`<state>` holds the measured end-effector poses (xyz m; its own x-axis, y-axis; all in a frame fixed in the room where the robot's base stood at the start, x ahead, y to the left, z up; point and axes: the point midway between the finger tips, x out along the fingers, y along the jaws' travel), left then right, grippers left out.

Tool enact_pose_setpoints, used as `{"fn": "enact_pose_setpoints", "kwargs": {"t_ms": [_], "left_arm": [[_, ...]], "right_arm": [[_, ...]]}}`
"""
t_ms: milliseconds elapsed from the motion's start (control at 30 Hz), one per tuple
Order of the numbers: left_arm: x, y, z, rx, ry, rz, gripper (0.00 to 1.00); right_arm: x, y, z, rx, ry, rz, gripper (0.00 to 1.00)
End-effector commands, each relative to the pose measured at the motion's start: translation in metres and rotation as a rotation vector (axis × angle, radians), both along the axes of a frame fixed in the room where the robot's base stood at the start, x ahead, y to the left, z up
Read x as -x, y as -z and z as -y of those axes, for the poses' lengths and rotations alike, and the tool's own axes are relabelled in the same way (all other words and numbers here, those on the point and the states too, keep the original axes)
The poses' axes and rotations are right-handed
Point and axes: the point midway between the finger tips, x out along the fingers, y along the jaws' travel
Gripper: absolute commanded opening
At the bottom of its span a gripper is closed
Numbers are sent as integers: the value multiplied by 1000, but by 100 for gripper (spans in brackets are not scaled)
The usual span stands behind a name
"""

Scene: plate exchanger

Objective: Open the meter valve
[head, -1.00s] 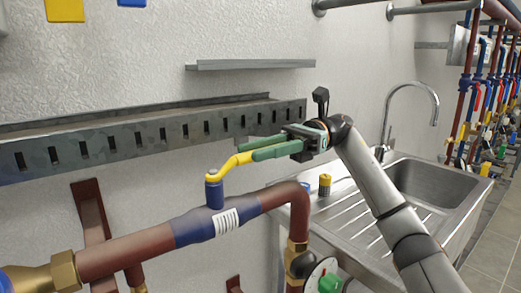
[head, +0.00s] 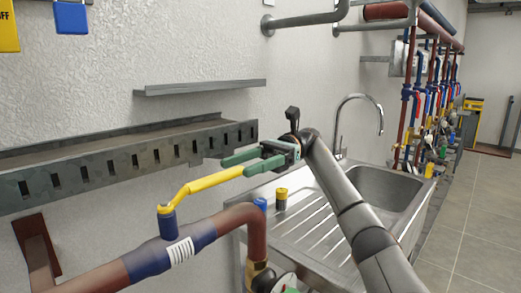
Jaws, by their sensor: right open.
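The meter valve is a blue body (head: 165,254) on a dark red pipe, with a white striped label. Its yellow lever handle (head: 212,181) rises from the blue stem and points right and slightly up in the picture. My right gripper (head: 234,166) has green fingers and is open at the lever's far end. The nearer finger overlaps the lever's tip in the picture; I cannot tell whether they touch. The other finger lies beyond the lever, towards the wall. My left gripper is not in view.
A slotted metal rail (head: 120,158) runs along the wall behind the lever, close to the gripper. A steel sink (head: 375,190) with a drainer stands at the right, a small yellow-topped object (head: 281,198) on its drainer. Coloured pipes (head: 415,100) line the far wall.

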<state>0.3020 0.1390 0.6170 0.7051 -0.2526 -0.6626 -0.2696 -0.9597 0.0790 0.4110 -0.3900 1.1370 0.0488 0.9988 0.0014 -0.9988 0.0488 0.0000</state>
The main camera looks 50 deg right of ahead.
Motion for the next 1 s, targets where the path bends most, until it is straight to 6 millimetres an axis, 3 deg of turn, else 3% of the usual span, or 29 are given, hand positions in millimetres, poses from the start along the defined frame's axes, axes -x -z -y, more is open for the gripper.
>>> {"fn": "enact_pose_setpoints", "kwargs": {"t_ms": [167,533,1000], "left_arm": [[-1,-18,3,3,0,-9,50],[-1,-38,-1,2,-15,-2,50],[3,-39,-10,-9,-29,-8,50]], "right_arm": [[1,-6,29,-2,2,-2,61],[0,-4,41,6,-11,-3,61],[3,0,51,0,0,1,61]]}}
